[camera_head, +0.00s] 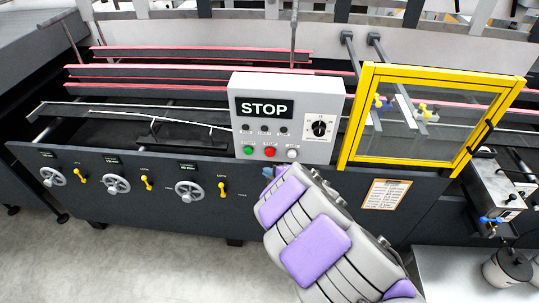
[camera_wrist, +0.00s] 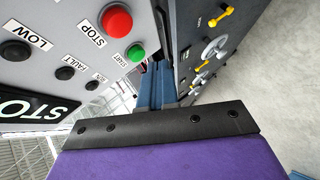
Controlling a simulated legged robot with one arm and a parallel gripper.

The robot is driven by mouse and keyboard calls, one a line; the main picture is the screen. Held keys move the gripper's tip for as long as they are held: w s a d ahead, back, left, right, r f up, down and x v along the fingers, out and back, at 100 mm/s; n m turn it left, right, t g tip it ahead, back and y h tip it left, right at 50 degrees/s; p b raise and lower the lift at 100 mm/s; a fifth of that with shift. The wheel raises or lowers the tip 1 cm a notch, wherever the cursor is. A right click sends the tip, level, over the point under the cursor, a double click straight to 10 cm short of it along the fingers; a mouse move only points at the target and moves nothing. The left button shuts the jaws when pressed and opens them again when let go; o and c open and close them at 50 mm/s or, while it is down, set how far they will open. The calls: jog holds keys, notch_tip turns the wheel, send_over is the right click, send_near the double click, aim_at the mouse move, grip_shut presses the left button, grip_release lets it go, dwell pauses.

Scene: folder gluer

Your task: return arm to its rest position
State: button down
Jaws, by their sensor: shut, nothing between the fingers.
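My arm, grey with purple pads, reaches up from the bottom of the head view toward the control panel (camera_head: 288,118). My gripper (camera_head: 268,172) is at its end, just below the panel's lower left edge and mostly hidden by the arm. In the wrist view my gripper (camera_wrist: 158,84) shows as blue fingers, shut and empty, beside the panel's edge. The panel (camera_wrist: 70,50) is tilted in that view, with a red stop button (camera_wrist: 116,20) and a green start button (camera_wrist: 136,52). I cannot tell how close the fingers are to the panel face.
A yellow-framed guard door (camera_head: 366,120) stands right of the panel. Handwheels (camera_head: 117,184) and yellow levers (camera_head: 147,183) stick out of the machine front at left. A metal pot (camera_head: 507,268) is at lower right. The floor (camera_head: 130,262) at lower left is clear.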

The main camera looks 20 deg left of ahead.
dwell(0.6)
